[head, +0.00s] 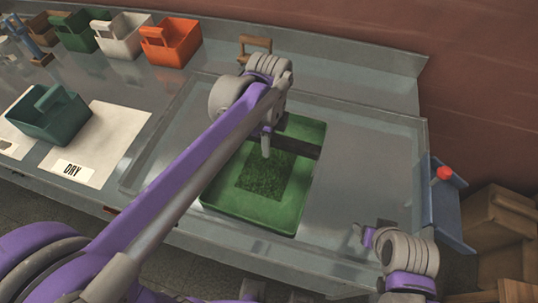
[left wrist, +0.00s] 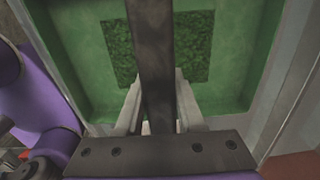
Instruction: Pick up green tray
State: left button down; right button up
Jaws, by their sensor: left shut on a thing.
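The green tray (head: 265,211) is a shallow rectangular box with a dark green textured patch (head: 262,176) inside. It is over the grey recessed worktop; whether it touches the surface I cannot tell. My left gripper (head: 266,148) is above the tray's middle, shut on the dark bar (head: 300,141) that crosses it. In the left wrist view the two pale fingers (left wrist: 159,105) flank this bar, and the tray (left wrist: 83,55) lies beneath. The bar's far end is cut off there. My right gripper (head: 365,239) is at the lower right, away from the tray; its fingers are too small to judge.
Green, white and orange (head: 171,43) caddies line the back. A blue stand (head: 447,205) with a red knob and cardboard boxes (head: 500,220) are at right. Worktop right of the tray is clear.

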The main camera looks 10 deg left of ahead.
pick_arm(q)
notch_tip(320, 180, up, 10)
jog(key=shift+f+p, duration=0.2)
jog(key=shift+p, duration=0.1)
pick_arm(e)
jog(key=shift+w+r, duration=0.15)
jog(key=shift+r, duration=0.3)
pick_arm(q)
notch_tip(320, 180, up, 4)
jog(key=shift+f+p, duration=0.2)
jog(key=shift+p, duration=0.65)
pick_arm(e)
jog(key=shift+w+r, duration=0.25)
jog(key=shift+r, duration=0.4)
jog(key=shift+w+r, duration=0.25)
jog(key=shift+r, duration=0.35)
pick_arm(q)
notch_tip(320, 180, up, 4)
jog(key=shift+w+f+p, duration=0.1)
jog(key=shift+p, duration=0.9)
pick_arm(e)
jog(key=w+r, duration=0.1)
jog(key=r, duration=0.2)
jog(key=shift+w+t, duration=0.4)
